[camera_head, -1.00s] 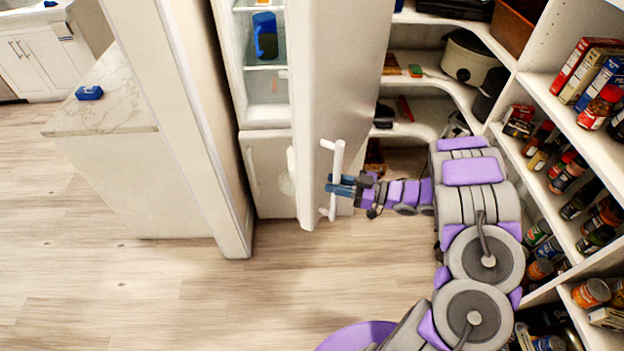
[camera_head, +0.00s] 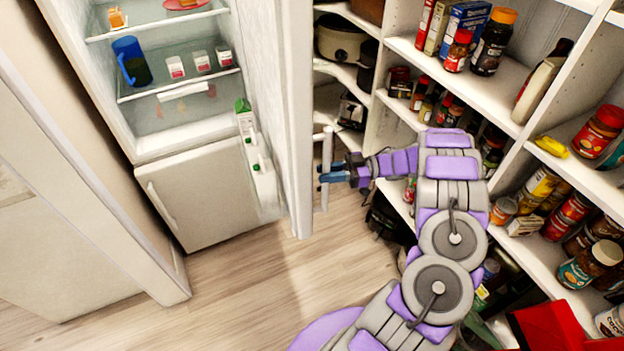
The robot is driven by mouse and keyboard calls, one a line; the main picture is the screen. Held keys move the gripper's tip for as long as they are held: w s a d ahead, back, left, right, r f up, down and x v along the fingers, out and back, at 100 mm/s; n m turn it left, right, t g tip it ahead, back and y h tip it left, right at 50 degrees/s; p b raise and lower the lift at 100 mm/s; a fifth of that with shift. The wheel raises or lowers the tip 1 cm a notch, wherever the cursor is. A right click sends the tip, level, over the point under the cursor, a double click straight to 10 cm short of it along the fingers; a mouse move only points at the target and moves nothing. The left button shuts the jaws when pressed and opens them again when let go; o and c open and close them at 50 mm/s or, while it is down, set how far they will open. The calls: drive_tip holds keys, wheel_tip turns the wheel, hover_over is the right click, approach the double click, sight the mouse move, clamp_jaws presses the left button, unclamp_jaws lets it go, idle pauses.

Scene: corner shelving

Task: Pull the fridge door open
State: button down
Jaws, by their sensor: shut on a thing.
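The white fridge door (camera_head: 299,110) stands wide open, seen nearly edge-on, with its inner side facing left. Its white vertical bar handle (camera_head: 326,160) is on the outer side, to the right of the door. My gripper (camera_head: 328,174) is shut on the handle, with its blue fingers around the bar. The fridge interior (camera_head: 170,110) shows to the left, with glass shelves, a blue pitcher (camera_head: 131,61) and small cartons. The lower compartment's door (camera_head: 207,194) is closed. Cartons and bottles (camera_head: 256,160) stand in the open door's inner racks.
Pantry shelves (camera_head: 470,85) full of jars, cans and boxes stand close behind and to the right of my arm. A red object (camera_head: 550,325) is at the bottom right. A white wall edge (camera_head: 90,180) is at the left. The wooden floor (camera_head: 240,290) in front of the fridge is clear.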

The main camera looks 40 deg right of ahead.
drive_tip(key=shift+d+r, duration=0.1)
drive_tip(key=shift+d, duration=1.25)
drive_tip(key=c, duration=1.3)
unclamp_jaws()
drive_tip(key=shift+c, duration=0.2)
drive_tip(key=o, duration=0.3)
drive_tip(key=shift+w, duration=0.1)
drive_tip(key=p+v, duration=0.4)
drive_tip(key=v, duration=0.3)
drive_tip(key=shift+d, duration=0.2)
